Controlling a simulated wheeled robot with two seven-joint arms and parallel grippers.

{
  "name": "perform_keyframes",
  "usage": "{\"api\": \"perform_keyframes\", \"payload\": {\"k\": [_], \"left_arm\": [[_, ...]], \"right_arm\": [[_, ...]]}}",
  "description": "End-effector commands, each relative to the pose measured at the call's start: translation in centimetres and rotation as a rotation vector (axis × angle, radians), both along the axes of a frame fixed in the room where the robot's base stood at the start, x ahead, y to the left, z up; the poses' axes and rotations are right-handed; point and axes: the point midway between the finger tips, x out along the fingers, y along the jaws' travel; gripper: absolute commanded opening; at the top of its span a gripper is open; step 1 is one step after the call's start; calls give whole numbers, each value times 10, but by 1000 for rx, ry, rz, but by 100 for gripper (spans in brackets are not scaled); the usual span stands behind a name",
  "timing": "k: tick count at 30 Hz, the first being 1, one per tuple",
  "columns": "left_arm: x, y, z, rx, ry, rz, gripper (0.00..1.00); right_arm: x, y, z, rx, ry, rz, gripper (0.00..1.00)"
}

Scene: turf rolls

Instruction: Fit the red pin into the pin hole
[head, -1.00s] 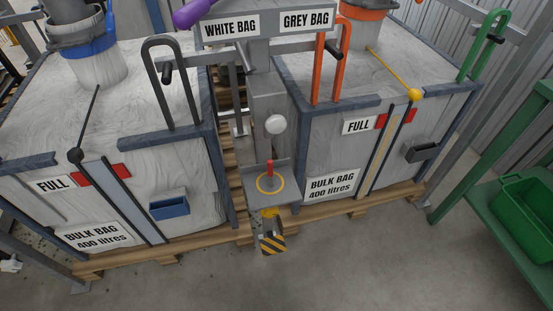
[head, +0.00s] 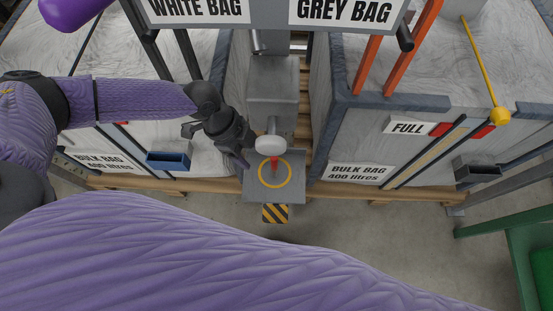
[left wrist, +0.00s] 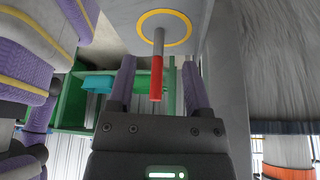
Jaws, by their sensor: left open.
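The red pin (head: 274,161) stands upright on a small grey shelf (head: 256,191), inside a yellow ring. In the left wrist view the pin (left wrist: 157,78) has a red end and a grey shank reaching to the yellow-ringed plate (left wrist: 190,10). My left gripper (head: 243,160) is open, just left of the pin in the head view. In the left wrist view the pin lies between the two fingers in the picture; I see no grip on it. I cannot make out the pin hole. My right gripper is not in view.
A white round knob (head: 270,145) is close behind the pin. Grey post (head: 273,90) rises behind the shelf. Bulk bags stand on both sides, with a blue holder (head: 168,160) at left and a dark holder (head: 478,169) at right. My purple sleeve fills the foreground.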

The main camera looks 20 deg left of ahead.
Motion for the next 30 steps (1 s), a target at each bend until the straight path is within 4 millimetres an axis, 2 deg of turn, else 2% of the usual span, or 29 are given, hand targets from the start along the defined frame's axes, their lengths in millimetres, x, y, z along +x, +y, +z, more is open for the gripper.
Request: {"api": "perform_keyframes", "payload": {"k": [4,7,8,9,12,19,20,28,30], "left_arm": [[1,-21,0,-2,-1,-3,64],[1,-45,-1,-3,-3,-4,64],[1,-49,-6,-1,-1,-2,64],[1,-51,-17,1,2,0,64],[1,-55,-29,0,1,3,64],[1,-56,-28,1,-2,4,64],[1,-56,-28,1,-2,4,60],[1,-56,-28,1,-2,4,2],[1,-56,-28,1,-2,4,0]], "right_arm": [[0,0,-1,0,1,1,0],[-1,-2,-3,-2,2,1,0],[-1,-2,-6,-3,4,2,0],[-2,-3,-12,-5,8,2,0],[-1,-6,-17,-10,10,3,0],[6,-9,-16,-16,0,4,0],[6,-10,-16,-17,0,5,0],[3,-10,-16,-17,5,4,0],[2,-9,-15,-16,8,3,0]]}}
